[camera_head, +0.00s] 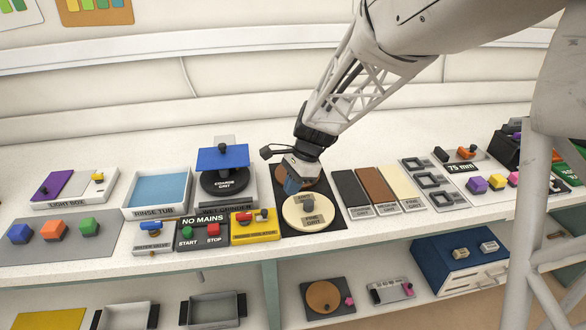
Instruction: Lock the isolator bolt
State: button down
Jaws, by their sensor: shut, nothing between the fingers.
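The yellow isolator box (256,238) sits at the front edge of the bench, left of centre, with a label too small to read surely. On its top are a red handle (243,216) and a small dark knob with a grey part (262,214), which looks like the bolt; its exact position I cannot tell. My gripper (292,187) is shut and empty. It points down over the black mat to the right of and behind the isolator box, near the pale fine-grit disc, apart from the bolt. The gripper partly hides a brown disc behind it.
A dark panel (203,241) reading "NO MAINS", with START and STOP buttons, stands just left of the isolator. A blue-topped coarse-grit grinder (223,157) stands behind. Grit plates (352,190) lie further right.

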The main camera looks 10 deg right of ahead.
aim_at(263, 210)
jog(key=a+f, duration=0.1)
jog(key=s+a+f, duration=0.1)
jog(key=f, duration=0.1)
jog(key=shift+a, duration=0.3)
jog(key=shift+s+a, duration=0.2)
jog(key=shift+a, duration=0.4)
jog(key=shift+s+a, duration=0.15)
jog(key=shift+a, duration=0.4)
jog(key=shift+s+a+f, duration=0.1)
jog(key=shift+s+a, duration=0.05)
jog(key=shift+a, duration=1.2)
jog(key=shift+f, duration=0.1)
